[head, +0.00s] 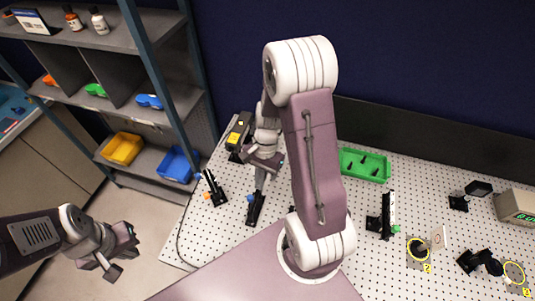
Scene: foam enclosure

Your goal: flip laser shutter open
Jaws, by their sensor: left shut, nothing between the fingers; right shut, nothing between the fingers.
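The perforated optical table (400,185) carries the optics. A black box with yellow labels (238,128), which looks like the laser, stands at its back left corner. My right gripper (265,174) is shut just right of and in front of that box, partly hidden by its own wrist. Below it is a black upright part (255,209) with a blue detail; I cannot tell whether the gripper touches anything. A black mount with orange and blue parts (214,190) stands to the left. I cannot tell which part is the shutter flap. My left gripper (122,262) is shut and empty over the floor.
A green tray (364,166) lies at the back. Black mounts (382,217) and a yellow-ringed spot (419,249) are at the right, with a beige box (516,206) beyond. Shelves with a yellow bin (122,148) and a blue bin (178,164) stand left.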

